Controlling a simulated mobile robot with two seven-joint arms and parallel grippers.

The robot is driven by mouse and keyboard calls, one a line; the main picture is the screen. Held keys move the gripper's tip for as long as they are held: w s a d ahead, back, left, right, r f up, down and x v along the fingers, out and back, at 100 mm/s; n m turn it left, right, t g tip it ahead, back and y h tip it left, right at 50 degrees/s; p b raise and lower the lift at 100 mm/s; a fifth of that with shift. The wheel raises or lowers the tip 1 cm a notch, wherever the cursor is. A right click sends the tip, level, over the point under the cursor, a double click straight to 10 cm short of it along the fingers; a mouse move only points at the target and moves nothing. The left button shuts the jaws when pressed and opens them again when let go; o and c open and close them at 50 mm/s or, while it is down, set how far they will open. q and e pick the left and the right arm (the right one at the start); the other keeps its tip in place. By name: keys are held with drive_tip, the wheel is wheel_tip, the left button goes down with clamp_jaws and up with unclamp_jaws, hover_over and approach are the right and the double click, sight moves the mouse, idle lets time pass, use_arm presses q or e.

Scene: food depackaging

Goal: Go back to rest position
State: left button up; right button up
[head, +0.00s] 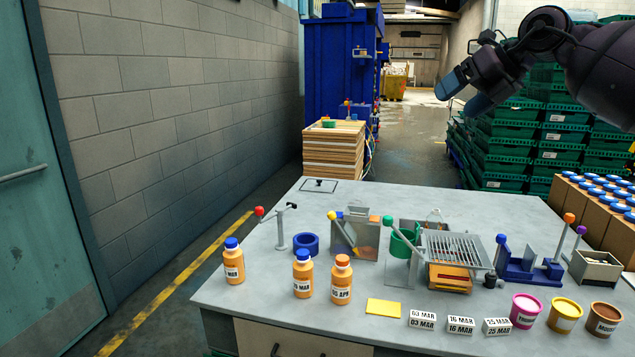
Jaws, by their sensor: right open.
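My right gripper (464,91) is raised at the upper right of the head view, high above the far side of the grey table (375,207). Its blue fingertips point down and to the left, and its jaws are open with nothing between them. My right arm comes in from the right edge. My left gripper is not in the head view.
Bottles (233,262), label blocks (422,320) and tubs (564,315) stand along the table's front. A grated device (456,251) and a blue fixture (528,265) stand behind them. Green crates (505,150) are stacked behind, below my right arm. The table's back is mostly clear.

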drive_tip(key=s+a+f+m+t+y+b, duration=0.1)
drive_tip(key=a+f+y, duration=0.1)
drive_tip(key=a+y, duration=0.5)
drive_tip(key=s+a+f+m+t+y, duration=0.15)
drive_tip(key=a+y, duration=0.25)
drive_tip(key=a, duration=0.5)
drive_tip(key=s+d+f+m+t+h+b, duration=0.1)
drive_tip(key=s+d+f+m+t+h, duration=0.25)
drive_tip(key=f+m, duration=0.75)
drive_tip(key=s+d+f+m+t+h+b, duration=0.1)
drive_tip(key=s+d+f+m+t+h, duration=0.35)
drive_tip(key=f, duration=1.15)
drive_tip(key=s+d+f+m+h+b, duration=0.15)
drive_tip(key=f+m+h, duration=0.35)
drive_tip(key=f+m, duration=0.75)
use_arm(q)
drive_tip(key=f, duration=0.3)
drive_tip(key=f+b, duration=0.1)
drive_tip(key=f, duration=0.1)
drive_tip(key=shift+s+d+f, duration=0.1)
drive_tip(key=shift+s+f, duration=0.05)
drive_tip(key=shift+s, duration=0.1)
use_arm(e)
drive_tip(key=s+d+f+m+g+h, duration=0.2)
drive_tip(key=s+d+f+m+g, duration=0.1)
drive_tip(key=s+f, duration=0.9)
drive_tip(key=s+d+f+m+g+h, duration=0.3)
drive_tip(key=s+d+f+m, duration=0.1)
drive_tip(key=s+f, duration=0.9)
drive_tip(key=shift+s, duration=1.2)
